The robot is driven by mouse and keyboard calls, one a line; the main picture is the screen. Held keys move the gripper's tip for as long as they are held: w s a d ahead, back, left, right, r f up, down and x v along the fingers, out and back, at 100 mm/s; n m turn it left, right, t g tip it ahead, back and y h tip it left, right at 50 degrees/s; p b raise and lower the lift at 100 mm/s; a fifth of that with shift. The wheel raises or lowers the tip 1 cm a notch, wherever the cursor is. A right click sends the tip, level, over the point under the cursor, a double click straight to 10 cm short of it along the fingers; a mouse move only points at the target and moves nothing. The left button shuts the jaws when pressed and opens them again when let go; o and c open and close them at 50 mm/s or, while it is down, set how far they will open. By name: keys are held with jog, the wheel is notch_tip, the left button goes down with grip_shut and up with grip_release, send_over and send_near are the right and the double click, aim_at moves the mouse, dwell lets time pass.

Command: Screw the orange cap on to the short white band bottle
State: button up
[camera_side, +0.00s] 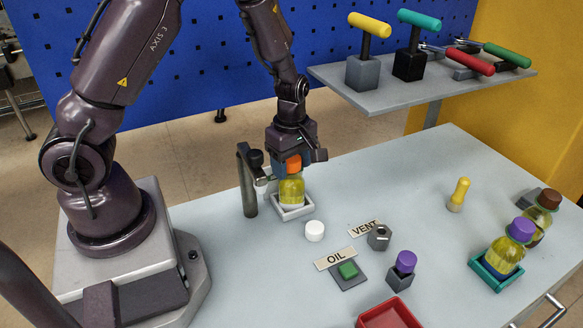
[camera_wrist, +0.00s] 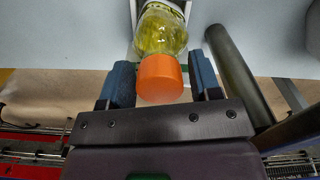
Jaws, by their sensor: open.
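The short bottle (camera_side: 291,187) holds yellow liquid, has a white band low down, and stands upright in a small white tray (camera_side: 293,212). The orange cap (camera_side: 293,164) sits on top of its neck, level as far as I can see; how far it is threaded cannot be told. In the wrist view the cap (camera_wrist: 161,80) and the bottle (camera_wrist: 161,34) line up. My gripper (camera_side: 291,160) is over the bottle, pointing down. In the wrist view its blue fingers are apart, one on each side of the cap, with gaps showing. The gripper holds nothing.
A dark post (camera_side: 247,182) stands close left of the bottle. A loose white cap (camera_side: 314,231) lies in front. A purple-capped bottle (camera_side: 503,250) stands in a green tray at right. A grey tool shelf (camera_side: 420,95) overhangs behind. A red tray (camera_side: 389,315) is at the front.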

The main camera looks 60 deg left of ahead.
jog(key=shift+n, duration=0.8)
jog(key=shift+n, duration=0.9)
jog(key=c, duration=0.6)
jog(key=shift+m, duration=0.9)
jog(key=shift+m, duration=0.9)
